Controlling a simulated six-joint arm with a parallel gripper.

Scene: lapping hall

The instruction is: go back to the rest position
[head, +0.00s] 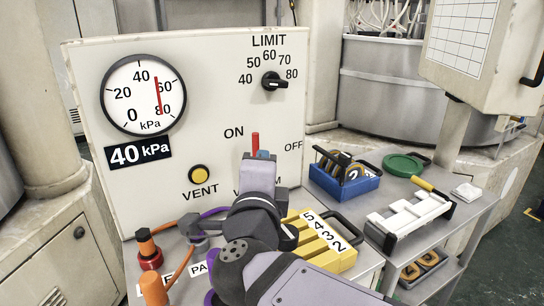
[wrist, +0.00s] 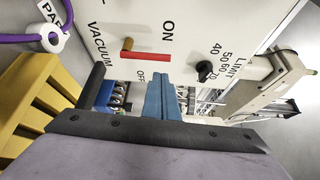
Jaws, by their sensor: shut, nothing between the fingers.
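My gripper (head: 262,155) is in front of the lower part of the cream panel (head: 215,60), and its arm hides part of the word VACUUM. In the wrist view its blue fingers (wrist: 161,97) are together with nothing between them. A red lever (head: 255,143) stands upright on the panel between the ON and OFF labels, just beyond the fingertips. It also shows in the wrist view (wrist: 150,57), where a strip of panel shows between it and the fingers. I cannot tell whether they touch.
A pressure gauge (head: 143,95), a LIMIT knob (head: 275,81) and a yellow VENT button (head: 199,175) are on the panel. Yellow numbered blocks (head: 330,258) stand close beside my arm. A blue crate (head: 343,185), green disc (head: 403,164) and white rack (head: 410,217) are to the right.

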